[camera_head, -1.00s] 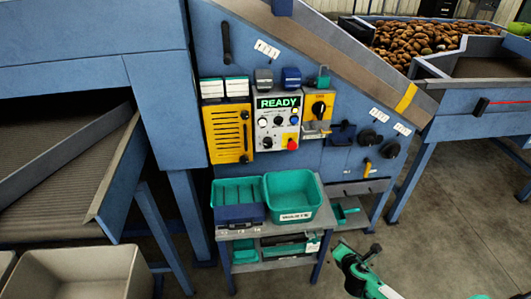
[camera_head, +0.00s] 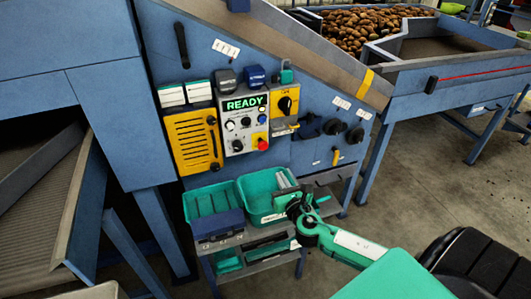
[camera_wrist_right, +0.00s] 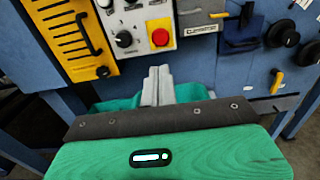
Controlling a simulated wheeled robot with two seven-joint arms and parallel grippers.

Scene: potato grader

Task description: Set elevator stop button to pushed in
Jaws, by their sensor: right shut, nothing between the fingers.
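The stop button is a red knob on a yellow square (camera_head: 262,144) at the lower right of the grey control panel (camera_head: 234,146). In the right wrist view the red button (camera_wrist_right: 160,37) is clear and unobstructed, above the fingertips. Whether it is pushed in I cannot tell. My right gripper (camera_head: 283,178) is shut and empty, in front of and below the panel, over the green bin. In the right wrist view its fingers (camera_wrist_right: 158,82) point up toward the panel, apart from the button. My left gripper is not in view.
A green bin (camera_head: 254,212) and a blue box (camera_head: 218,225) stand on the cart below. Potatoes (camera_head: 360,30) lie in the hopper behind.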

